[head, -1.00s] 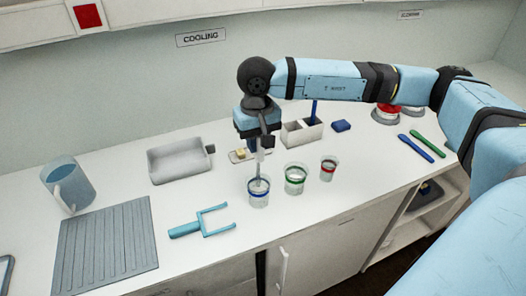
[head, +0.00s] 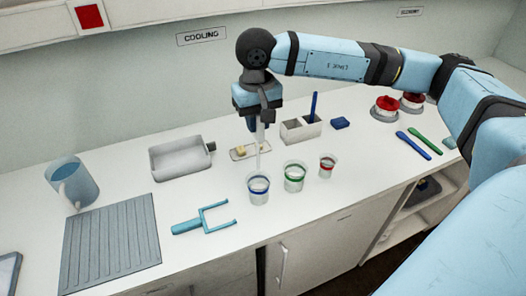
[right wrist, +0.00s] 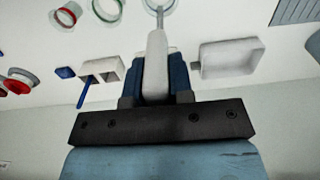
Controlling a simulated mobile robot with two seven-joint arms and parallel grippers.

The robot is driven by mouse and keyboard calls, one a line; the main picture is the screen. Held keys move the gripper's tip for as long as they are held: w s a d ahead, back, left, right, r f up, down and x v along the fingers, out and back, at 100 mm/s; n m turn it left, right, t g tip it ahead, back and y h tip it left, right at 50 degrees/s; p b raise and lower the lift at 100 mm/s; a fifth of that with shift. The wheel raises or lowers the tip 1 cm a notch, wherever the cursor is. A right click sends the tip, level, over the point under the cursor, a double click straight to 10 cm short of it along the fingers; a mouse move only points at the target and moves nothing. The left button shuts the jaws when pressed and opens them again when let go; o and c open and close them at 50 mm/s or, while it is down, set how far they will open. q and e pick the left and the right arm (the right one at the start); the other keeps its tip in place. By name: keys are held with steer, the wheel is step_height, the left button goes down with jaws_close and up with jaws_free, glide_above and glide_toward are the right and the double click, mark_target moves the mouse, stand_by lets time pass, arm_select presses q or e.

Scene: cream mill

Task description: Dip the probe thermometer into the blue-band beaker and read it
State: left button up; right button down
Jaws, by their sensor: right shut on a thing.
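My right gripper (head: 259,122) is shut on the white probe thermometer (head: 260,135), which hangs upright with its thin stem down. In the right wrist view the thermometer's pale handle (right wrist: 155,68) sits between the blue fingers. The clear blue-band beaker (head: 258,192) stands on the counter directly below. The stem's lower end is close to the beaker's rim; I cannot tell whether the tip is just inside or just above it. No reading can be made out. My left gripper is not in view.
A green-band beaker (head: 294,178) and a red-band beaker (head: 327,166) stand to the right. A light-blue forked tool (head: 204,221) lies in front at left.

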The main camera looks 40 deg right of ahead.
steer(key=shift+f+m+b, duration=0.15)
steer(key=shift+m+b, duration=0.2)
steer(key=shift+m, duration=0.15)
steer(key=m+b, duration=0.1)
steer(key=m, duration=0.2)
steer(key=m+b, duration=0.2)
steer(key=m, duration=0.8)
steer(key=shift+m+b, duration=0.4)
steer(key=m, duration=0.2)
steer(key=shift+m, duration=0.3)
